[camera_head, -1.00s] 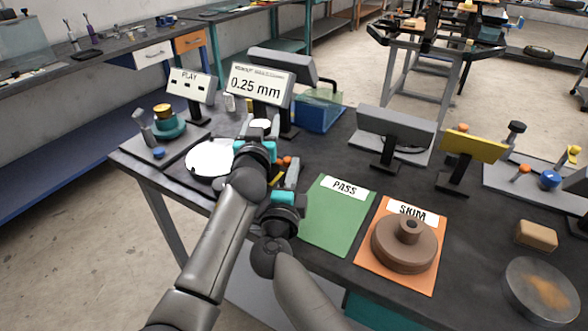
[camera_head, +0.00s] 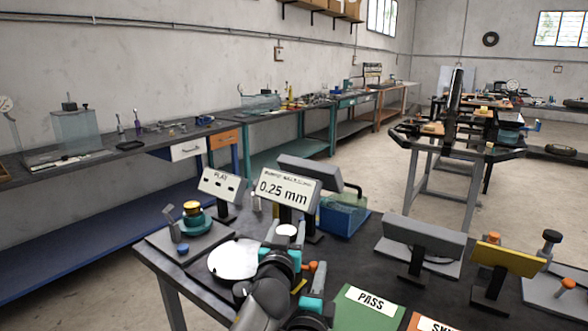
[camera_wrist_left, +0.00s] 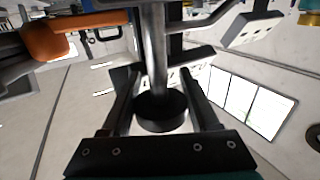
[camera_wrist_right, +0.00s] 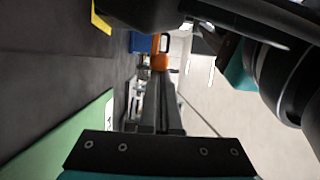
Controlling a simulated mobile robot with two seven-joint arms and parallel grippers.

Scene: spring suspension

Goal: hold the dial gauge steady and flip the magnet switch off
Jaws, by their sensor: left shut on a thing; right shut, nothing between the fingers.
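The dial gauge shows in the left wrist view as a dark round body (camera_wrist_left: 160,112) on a metal rod between my fingers. My left gripper (camera_wrist_left: 158,88) is shut on it. In the head view a pale round top (camera_head: 287,230) shows by this gripper, above the dark bench and right of a white disc (camera_head: 234,259). My right gripper (camera_wrist_right: 158,82) is shut and empty, its tips close to an orange knob (camera_wrist_right: 160,62), probably the magnet switch. Orange also shows beside the right gripper in the head view (camera_head: 312,268). I cannot tell whether the tips touch it. The magnet base is mostly hidden.
A display reading 0.25 mm (camera_head: 284,190) and a PLAY display (camera_head: 220,186) stand behind. A blue bin (camera_head: 342,216) is at the back. The green PASS mat (camera_head: 366,312) lies right of my arms, with grey (camera_head: 424,238) and yellow (camera_head: 508,260) panels beyond.

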